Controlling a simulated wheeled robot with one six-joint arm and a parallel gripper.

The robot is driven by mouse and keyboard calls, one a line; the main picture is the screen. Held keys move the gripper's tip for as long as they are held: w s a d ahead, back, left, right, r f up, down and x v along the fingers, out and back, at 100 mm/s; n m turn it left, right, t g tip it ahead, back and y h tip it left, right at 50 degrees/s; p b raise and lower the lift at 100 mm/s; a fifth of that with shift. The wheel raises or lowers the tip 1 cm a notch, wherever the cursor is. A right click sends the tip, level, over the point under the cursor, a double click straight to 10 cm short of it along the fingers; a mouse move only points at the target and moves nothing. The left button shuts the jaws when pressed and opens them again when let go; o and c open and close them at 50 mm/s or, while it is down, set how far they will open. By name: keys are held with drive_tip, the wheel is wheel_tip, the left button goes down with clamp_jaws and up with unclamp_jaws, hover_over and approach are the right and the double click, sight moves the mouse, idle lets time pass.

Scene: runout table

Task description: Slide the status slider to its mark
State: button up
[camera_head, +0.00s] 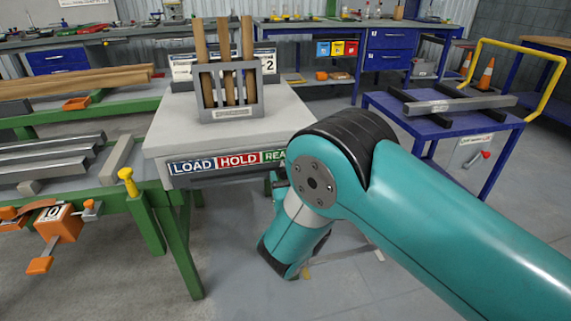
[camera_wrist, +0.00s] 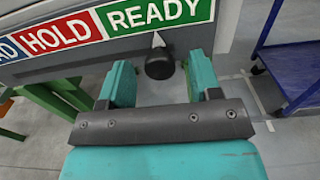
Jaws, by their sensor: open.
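The status slider is a dark round knob (camera_wrist: 159,65) with a white pointer, on the front edge of the grey table (camera_head: 290,112). The pointer is under the green READY field (camera_wrist: 160,13) of the label strip, right of the red HOLD field (camera_wrist: 58,36). In the head view the strip's blue LOAD field (camera_head: 192,165) also shows, but my arm hides the knob and most of READY. My gripper (camera_wrist: 161,77) is open, its teal fingers left and right of the knob in the wrist view. I see gaps on both sides; whether the knob is between the fingertips or beyond them is unclear.
A grey rack (camera_head: 232,98) with upright wooden bars stands on the table. A green bench (camera_head: 150,210) with metal bars and an orange clamp (camera_head: 62,224) is at left. A blue cart (camera_head: 440,125) with a yellow handle is at right. Floor is open between them.

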drive_tip(key=shift+x, duration=1.15)
